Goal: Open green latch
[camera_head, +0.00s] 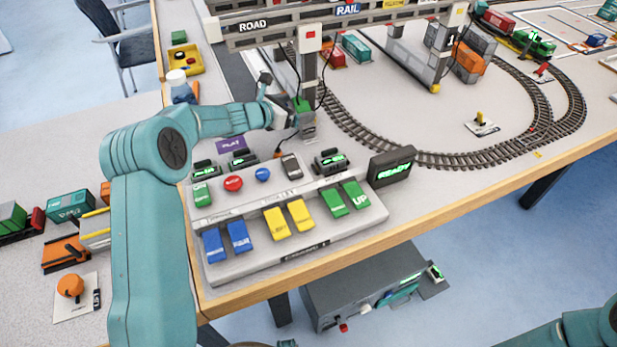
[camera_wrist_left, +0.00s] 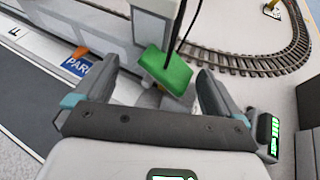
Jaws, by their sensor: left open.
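The green latch (camera_head: 301,104) is a small green plate low on the crane's white-grey leg (camera_head: 309,75). In the left wrist view the green latch (camera_wrist_left: 166,70) appears tilted, between and beyond my fingers. My left gripper (camera_head: 275,102) is just left of the latch in the head view. I cannot tell whether either finger touches the latch. My right gripper is out of view.
A control panel (camera_head: 365,221) with coloured buttons stands in front of the crane leg. Dark cables (camera_head: 322,85) hang beside the leg. A curved rail track (camera_head: 450,160) runs to the right. A purple sign (camera_head: 231,145) lies below my left forearm.

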